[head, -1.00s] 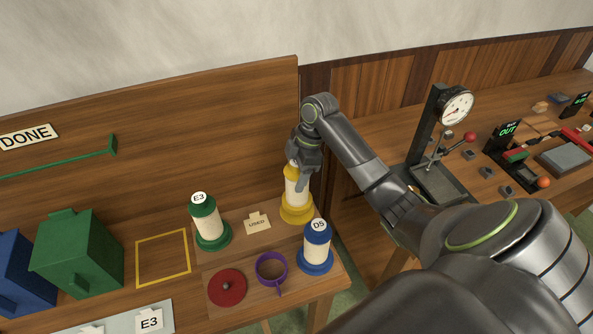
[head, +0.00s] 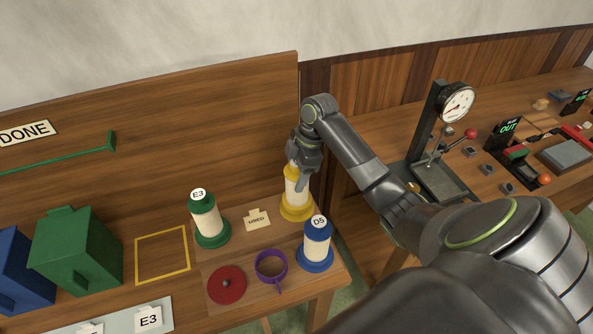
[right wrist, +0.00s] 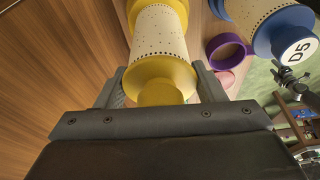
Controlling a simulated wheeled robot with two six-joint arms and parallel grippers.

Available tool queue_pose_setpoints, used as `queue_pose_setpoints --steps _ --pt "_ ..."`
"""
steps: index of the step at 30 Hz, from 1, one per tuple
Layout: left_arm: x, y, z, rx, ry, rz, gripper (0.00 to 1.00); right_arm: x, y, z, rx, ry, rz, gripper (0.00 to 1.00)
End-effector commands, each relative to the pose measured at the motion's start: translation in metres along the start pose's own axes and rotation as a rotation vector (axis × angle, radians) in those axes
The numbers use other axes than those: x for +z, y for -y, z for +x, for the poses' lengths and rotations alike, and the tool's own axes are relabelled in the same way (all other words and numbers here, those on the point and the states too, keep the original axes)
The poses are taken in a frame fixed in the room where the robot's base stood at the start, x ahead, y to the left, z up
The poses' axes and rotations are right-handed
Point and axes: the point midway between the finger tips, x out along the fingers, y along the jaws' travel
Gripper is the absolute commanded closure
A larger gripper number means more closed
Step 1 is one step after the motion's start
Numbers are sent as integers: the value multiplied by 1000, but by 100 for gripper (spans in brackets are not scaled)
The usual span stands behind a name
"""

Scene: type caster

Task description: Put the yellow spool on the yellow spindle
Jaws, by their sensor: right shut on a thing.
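The yellow spool (head: 293,191) has a white body with yellow ends and stands upright at the back right corner of the wooden board. My right gripper (head: 299,173) comes from above and is shut on its yellow top. In the right wrist view the yellow spool (right wrist: 158,36) runs away from between the fingers (right wrist: 157,90). A wide yellow base (head: 298,212) is at the spool's foot. I cannot tell whether this is the yellow spindle or the spool's own flange; no spindle pin shows. My left gripper is not in view.
A blue spool marked D5 (head: 316,240) stands close in front, and a green spool marked E3 (head: 206,218) to the left.

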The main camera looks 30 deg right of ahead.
Motion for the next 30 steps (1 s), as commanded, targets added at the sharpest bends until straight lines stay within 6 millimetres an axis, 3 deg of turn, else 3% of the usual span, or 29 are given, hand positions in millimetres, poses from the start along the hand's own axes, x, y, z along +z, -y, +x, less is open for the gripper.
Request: queue_pose_setpoints --steps 26,27,30 --pt "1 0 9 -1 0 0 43 4 0 17 1 -1 0 85" --pt "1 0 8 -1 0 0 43 4 0 17 1 -1 0 36" --pt "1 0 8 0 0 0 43 4 0 17 1 -1 0 23"
